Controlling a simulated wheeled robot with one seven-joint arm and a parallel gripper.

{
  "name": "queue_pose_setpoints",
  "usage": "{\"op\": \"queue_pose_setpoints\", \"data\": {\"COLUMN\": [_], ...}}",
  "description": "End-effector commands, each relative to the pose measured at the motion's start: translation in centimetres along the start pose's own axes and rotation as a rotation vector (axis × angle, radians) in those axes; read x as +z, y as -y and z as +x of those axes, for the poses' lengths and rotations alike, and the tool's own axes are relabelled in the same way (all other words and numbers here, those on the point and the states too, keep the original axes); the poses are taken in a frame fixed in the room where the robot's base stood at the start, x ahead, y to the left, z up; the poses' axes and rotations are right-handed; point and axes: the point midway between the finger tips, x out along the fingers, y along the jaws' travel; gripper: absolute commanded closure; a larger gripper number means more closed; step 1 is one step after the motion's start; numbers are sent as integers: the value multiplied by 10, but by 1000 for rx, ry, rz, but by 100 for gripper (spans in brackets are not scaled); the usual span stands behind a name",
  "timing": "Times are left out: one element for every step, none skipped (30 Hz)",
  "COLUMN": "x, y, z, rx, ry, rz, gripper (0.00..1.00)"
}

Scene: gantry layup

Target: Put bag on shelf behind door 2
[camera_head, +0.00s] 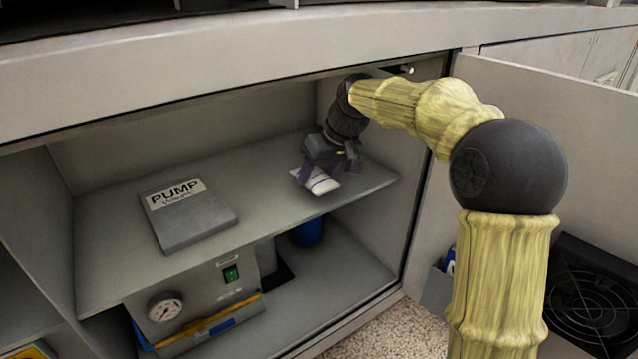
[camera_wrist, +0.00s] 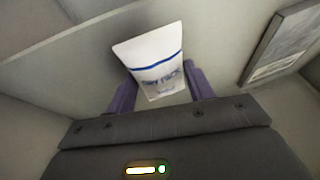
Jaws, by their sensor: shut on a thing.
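The bag (camera_wrist: 150,52) is a small white pouch with a blue stripe and blue print. My gripper (camera_wrist: 160,92) is shut on it, with purple fingers on its two sides. In the head view my gripper (camera_head: 318,174) is inside the open cabinet, over the right part of the upper shelf (camera_head: 270,172). The bag (camera_head: 322,183) shows at its fingertips, close to the shelf's front edge. I cannot tell whether the bag touches the shelf. The open door (camera_head: 560,110) stands to the right of my arm; no number shows on it.
A grey box labelled PUMP (camera_head: 188,220) lies on the left of the shelf. Below are a gauge unit (camera_head: 195,300) and a blue object (camera_head: 308,232). The cabinet's right wall is close to my gripper. The shelf is bare between box and gripper.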

Motion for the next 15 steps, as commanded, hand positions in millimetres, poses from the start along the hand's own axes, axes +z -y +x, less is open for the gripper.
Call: {"op": "queue_pose_setpoints", "data": {"x": [4,6,7,7,7,7,7,7,6,6,6,6,6,6,7], "y": [-3,-3,-4,-4,-4,-4,-3,-3,-3,-3,-3,-2,-2,-2,-2], "z": [10,12,14,15,15,15,14,14,13,13,13,13,13,13,14], "rx": [1,1,1,1,1,1,1,0,0,0,0,0,0,0,-1], "ry": [-1,-1,-1,-1,-1,-1,-1,-1,-1,-1,-1,0,0,0,0], "rz": [1,1,1,1,0,0,0,0,0,0,-1,-1,-2,-2,-2], "gripper": [72,72,72,72,72,72,72,72,72,72,72,72,72,72,72]}}
